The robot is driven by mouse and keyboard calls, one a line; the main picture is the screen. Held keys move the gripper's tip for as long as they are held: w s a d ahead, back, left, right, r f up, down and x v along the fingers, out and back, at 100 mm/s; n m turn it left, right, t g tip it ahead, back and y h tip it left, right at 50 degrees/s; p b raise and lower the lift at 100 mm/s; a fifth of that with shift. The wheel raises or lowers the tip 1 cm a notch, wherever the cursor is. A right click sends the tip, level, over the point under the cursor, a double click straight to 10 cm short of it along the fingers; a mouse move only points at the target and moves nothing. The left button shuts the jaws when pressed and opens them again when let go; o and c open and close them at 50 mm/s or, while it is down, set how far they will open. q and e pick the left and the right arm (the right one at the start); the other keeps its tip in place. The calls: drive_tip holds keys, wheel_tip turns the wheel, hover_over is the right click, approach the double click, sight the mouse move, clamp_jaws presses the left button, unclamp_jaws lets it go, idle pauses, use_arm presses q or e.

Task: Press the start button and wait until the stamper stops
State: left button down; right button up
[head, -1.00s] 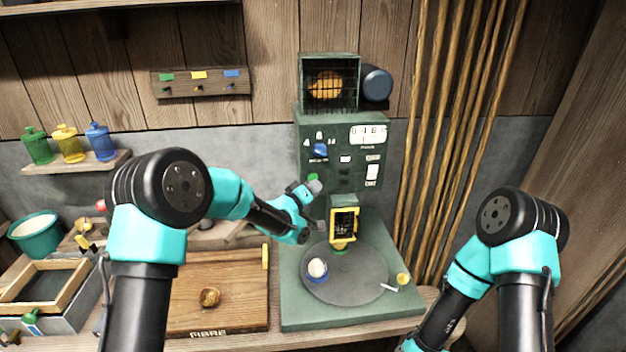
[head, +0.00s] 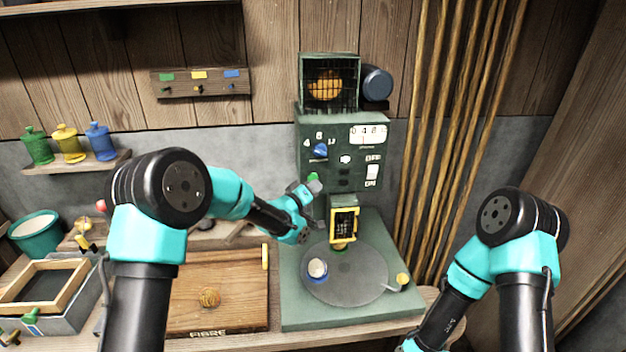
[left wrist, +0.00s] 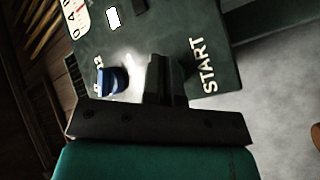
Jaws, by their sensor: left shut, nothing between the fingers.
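The green stamper machine (head: 340,160) stands at the back centre. Its face carries a blue knob (head: 320,150), a counter display (head: 368,133) and a switch (head: 372,172). A green button (head: 313,178) shows just above my left gripper (head: 315,187). In the left wrist view the shut, empty left fingers (left wrist: 166,75) are at the panel beside the word START (left wrist: 203,66); whether they touch the button is hidden. The blue knob shows there too (left wrist: 112,80). The yellow-framed stamper part (head: 343,224) hangs over the round grey plate (head: 345,280). My right gripper is out of view.
A small white-topped cup (head: 317,269) with a blue base sits on the plate's left. A yellow piece (head: 402,279) is at its right edge. Bamboo poles (head: 450,130) stand at right.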

use_arm(q)
drive_tip(key=shift+w, duration=0.2)
idle(0.5)
drive_tip(key=shift+w, duration=0.2)
